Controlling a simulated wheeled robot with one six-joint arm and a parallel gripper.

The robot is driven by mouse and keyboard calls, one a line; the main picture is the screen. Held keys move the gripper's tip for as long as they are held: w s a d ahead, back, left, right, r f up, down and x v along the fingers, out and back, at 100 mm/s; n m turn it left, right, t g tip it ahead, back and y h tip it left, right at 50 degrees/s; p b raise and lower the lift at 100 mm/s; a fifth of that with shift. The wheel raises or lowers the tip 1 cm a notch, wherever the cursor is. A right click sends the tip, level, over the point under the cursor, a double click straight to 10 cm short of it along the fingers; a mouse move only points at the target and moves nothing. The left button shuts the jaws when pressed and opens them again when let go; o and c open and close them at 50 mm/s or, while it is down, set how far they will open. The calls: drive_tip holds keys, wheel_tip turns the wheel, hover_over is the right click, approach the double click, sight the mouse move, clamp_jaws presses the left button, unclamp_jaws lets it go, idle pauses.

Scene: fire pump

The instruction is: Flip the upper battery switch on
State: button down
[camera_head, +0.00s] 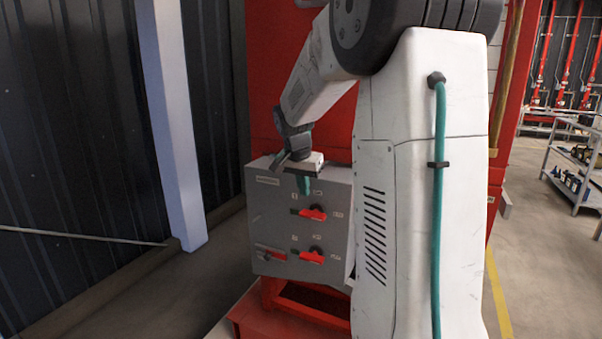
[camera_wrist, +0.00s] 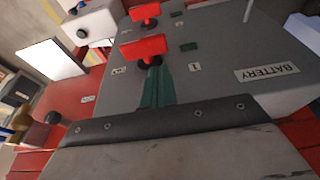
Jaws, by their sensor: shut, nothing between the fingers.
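A grey battery box (camera_head: 275,227) stands left of my white body in the head view. Its upper red switch handle (camera_head: 313,212) lies roughly horizontal on a black base, with the lower red switch (camera_head: 312,256) below it in a like position. My gripper (camera_head: 304,190), with teal fingers, points down just above the upper switch. In the wrist view the shut, empty fingers (camera_wrist: 156,72) reach to the edge of the upper red handle (camera_wrist: 143,46); I cannot tell whether they touch. The lower switch (camera_wrist: 145,11) shows beyond. The BATTERY label (camera_wrist: 266,72) is at right.
Another red handle (camera_head: 270,254) sits at the box's lower left. A pale post (camera_head: 175,120) and dark corrugated wall stand at left. A red frame (camera_head: 290,317) is under the box. A grey shelf cart (camera_head: 570,165) is far right.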

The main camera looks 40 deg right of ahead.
sight(306, 211)
drive_tip(key=x, duration=0.2)
drive_tip(key=a+x, duration=0.1)
drive_tip(key=x, duration=0.2)
drive_tip(key=shift+s+f, duration=0.1)
drive_tip(key=shift+s, duration=0.05)
idle(0.3)
